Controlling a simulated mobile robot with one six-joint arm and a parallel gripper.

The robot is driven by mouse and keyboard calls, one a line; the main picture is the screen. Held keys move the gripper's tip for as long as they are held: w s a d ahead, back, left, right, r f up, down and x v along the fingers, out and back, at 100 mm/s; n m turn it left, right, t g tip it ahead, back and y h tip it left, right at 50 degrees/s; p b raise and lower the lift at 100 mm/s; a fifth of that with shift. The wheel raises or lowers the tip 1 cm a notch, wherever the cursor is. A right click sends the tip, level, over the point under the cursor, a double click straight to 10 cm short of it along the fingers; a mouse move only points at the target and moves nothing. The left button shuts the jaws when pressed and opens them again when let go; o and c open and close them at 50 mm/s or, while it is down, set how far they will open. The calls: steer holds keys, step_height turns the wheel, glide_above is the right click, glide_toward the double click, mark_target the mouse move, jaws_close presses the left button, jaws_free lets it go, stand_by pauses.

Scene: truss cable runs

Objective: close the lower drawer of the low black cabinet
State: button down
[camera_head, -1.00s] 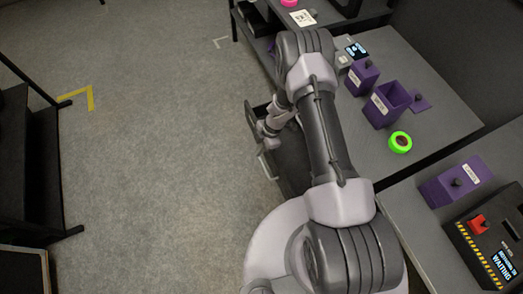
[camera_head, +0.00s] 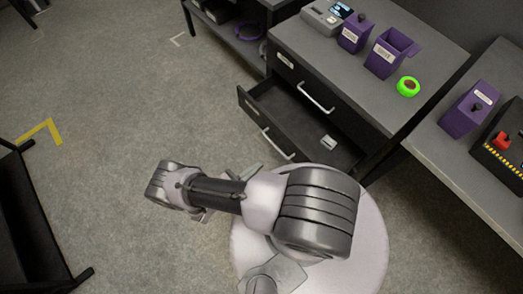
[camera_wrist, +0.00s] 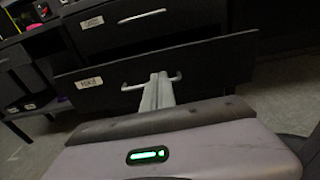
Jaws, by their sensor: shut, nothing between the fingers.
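The low black cabinet (camera_head: 384,119) stands at the right in the head view, with a grey top. Its lower drawer (camera_head: 250,117) is pulled out, and a small light grey object (camera_head: 328,142) lies inside. The drawer's front panel (camera_wrist: 215,66), with a label and a bar handle (camera_wrist: 133,87), faces me in the wrist view. The upper drawer (camera_head: 300,80) is shut. My gripper (camera_wrist: 158,80) is shut and empty, pointing at the middle of the lower front near the handle. I cannot tell whether it touches. In the head view my arm partly hides the gripper.
Purple bins (camera_head: 388,54) and a green tape roll (camera_head: 408,87) sit on the cabinet top. A grey table (camera_head: 450,163) stands at the right, a dark shelf (camera_head: 250,25) behind. A black rack (camera_head: 35,235) stands at the left. The floor between is clear.

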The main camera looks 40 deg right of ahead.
mark_target(292, 142)
steer(key=d, duration=0.9)
steer(key=d+b, duration=0.1)
steer(key=d, duration=0.4)
steer(key=shift+d+r, duration=0.15)
steer(key=shift+r, duration=0.15)
